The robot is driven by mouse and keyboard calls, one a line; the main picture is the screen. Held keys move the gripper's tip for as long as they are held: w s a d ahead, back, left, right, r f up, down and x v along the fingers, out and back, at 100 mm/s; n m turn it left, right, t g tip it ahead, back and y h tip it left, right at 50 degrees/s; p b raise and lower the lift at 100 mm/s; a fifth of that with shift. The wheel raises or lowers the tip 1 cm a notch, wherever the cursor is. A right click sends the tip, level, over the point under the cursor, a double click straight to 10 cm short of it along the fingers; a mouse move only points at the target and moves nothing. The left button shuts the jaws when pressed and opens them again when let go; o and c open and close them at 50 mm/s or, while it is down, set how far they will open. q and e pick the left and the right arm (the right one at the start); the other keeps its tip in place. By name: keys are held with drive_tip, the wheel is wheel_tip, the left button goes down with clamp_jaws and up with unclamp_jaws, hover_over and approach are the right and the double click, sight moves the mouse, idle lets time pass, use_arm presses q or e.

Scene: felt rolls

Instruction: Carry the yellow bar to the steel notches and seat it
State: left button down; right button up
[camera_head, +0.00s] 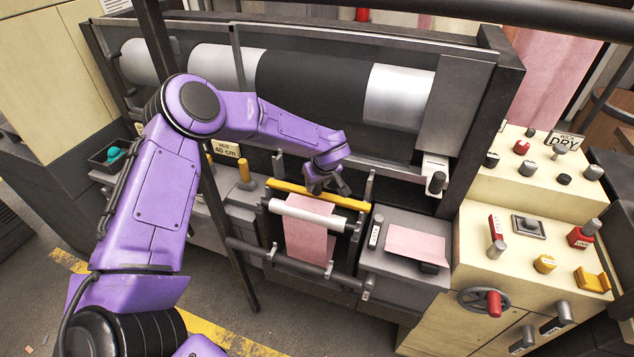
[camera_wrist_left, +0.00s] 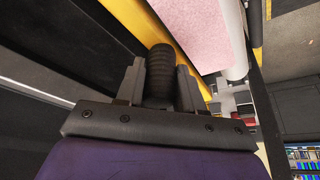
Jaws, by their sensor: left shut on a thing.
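The long yellow bar (camera_head: 345,202) lies across the front of the machine, behind and above the white roller with pink felt. In the left wrist view the bar (camera_wrist_left: 178,40) runs diagonally past my fingertips. My left gripper (camera_head: 326,186) is over the bar's middle. In the wrist view it is shut on a black ribbed grip (camera_wrist_left: 160,72) beside the bar; where the grip joins the bar is unclear. Steel uprights stand near the bar's ends, left (camera_head: 279,163) and right (camera_head: 369,184). Whether the bar touches them or sits in any notches I cannot tell. My right gripper is not in view.
Pink felt (camera_head: 308,240) hangs from the white roller (camera_head: 308,215). A grey stand with a pink sheet (camera_head: 415,243) is to the right, beside a cream control panel (camera_head: 528,220). A large roller (camera_head: 310,85) fills the back.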

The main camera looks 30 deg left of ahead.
use_arm(q)
drive_tip(key=shift+f, duration=0.4)
drive_tip(key=c, duration=0.6)
unclamp_jaws()
drive_tip(key=shift+r, duration=0.1)
drive_tip(key=b+v, duration=0.2)
drive_tip(key=v, duration=0.8)
drive_tip(key=shift+r, duration=0.15)
